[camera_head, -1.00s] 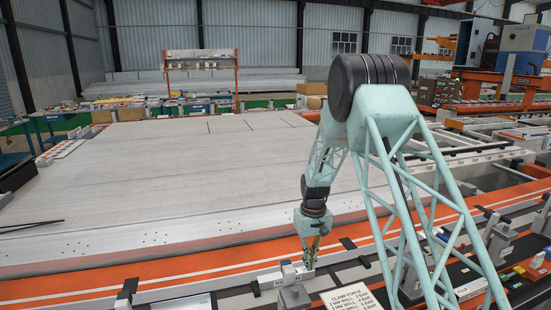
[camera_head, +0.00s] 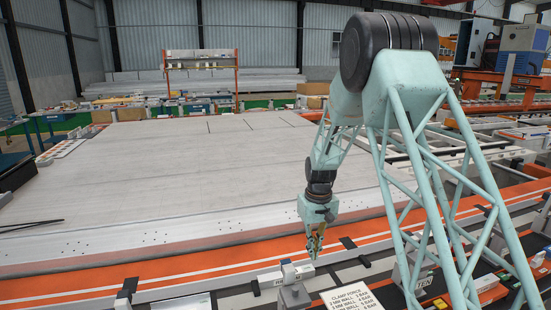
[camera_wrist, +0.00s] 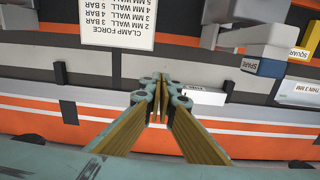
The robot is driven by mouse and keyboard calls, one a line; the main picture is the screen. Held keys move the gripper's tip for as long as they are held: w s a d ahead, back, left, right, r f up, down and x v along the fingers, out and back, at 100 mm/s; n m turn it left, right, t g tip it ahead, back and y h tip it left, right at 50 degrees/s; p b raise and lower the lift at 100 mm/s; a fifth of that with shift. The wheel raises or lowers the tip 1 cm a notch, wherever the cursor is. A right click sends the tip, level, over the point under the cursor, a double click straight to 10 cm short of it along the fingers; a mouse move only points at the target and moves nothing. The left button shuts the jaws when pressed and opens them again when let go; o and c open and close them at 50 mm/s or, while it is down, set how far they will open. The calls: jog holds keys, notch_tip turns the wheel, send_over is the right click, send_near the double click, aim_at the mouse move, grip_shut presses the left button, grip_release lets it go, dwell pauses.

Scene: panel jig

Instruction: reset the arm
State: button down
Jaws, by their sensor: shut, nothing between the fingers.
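My gripper (camera_head: 315,252) hangs at the end of my pale green lattice arm, pointing down above the near edge of the large panel jig. In the wrist view, the two fingers of my gripper (camera_wrist: 160,80) meet at their tips, with wooden-looking pads and nothing between them. A small grey-white clamp block (camera_head: 285,275) stands just left of and below the gripper in the head view. The gripper appears apart from it.
The large grey panel (camera_head: 190,180) fills the middle and left. An orange rail (camera_head: 150,275) runs along its near edge. A white clamp force sign (camera_head: 350,298) lies at the front; it also shows in the wrist view (camera_wrist: 115,22). Blocks with labels (camera_wrist: 250,65) stand nearby.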

jog(key=s+d+r+m+t+b, duration=0.1)
jog(key=s+d+r, duration=0.1)
jog(key=s+r, duration=1.1)
jog(key=s+d+r+t+b, duration=0.1)
jog(key=s+d+r, duration=0.2)
jog(key=s+r, duration=1.05)
jog(key=s+d+r+m+b, duration=0.1)
jog(key=s+r, duration=0.1)
jog(key=s, duration=1.3)
jog(key=s+d+r+m+t+b, duration=0.1)
jog(key=s+r, duration=0.1)
jog(key=s, duration=1.3)
jog(key=shift+t+b, duration=0.3)
jog(key=shift+b, duration=0.05)
